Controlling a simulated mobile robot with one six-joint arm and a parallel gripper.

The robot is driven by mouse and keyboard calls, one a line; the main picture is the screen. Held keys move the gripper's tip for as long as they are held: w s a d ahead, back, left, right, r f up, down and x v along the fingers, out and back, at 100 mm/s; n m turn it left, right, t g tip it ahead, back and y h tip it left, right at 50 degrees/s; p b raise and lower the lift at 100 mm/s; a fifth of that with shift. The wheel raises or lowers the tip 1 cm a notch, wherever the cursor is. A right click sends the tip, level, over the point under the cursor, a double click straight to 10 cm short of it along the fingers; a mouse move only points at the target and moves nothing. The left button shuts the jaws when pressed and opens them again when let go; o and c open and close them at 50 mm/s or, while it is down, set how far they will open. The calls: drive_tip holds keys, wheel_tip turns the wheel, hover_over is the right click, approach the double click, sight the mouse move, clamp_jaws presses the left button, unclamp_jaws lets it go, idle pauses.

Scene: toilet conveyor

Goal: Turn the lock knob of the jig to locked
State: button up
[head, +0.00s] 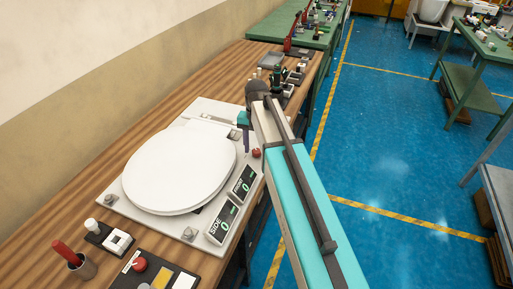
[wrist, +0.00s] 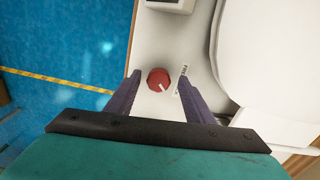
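The jig is a white plate (head: 128,185) on the wooden bench, with a white toilet seat (head: 180,165) lying on it. Its red round lock knob (head: 256,153) is at the plate's right edge, and it also shows in the wrist view (wrist: 158,79). A white mark on the knob points to the lower right in the wrist view. My gripper (wrist: 159,71) is open, its purple fingers on either side of the knob in the picture, with gaps on both sides. In the head view my gripper (head: 246,141) points down beside the knob. I cannot tell its exact height. The right finger partly covers a small printed label.
Two digital displays (head: 222,222) stand on the plate near the knob. A black panel (head: 155,275) with another red knob, a cup (head: 82,266) with a red-handled tool and a white-block fixture are in front. Small fixtures (head: 285,80) stand behind. Blue floor lies right.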

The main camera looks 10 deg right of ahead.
sight(257, 151)
drive_tip(key=shift+d+r, duration=0.1)
wheel_tip(257, 151, up, 14)
drive_tip(key=p, duration=0.9)
drive_tip(key=shift+f, duration=0.2)
idle(0.7)
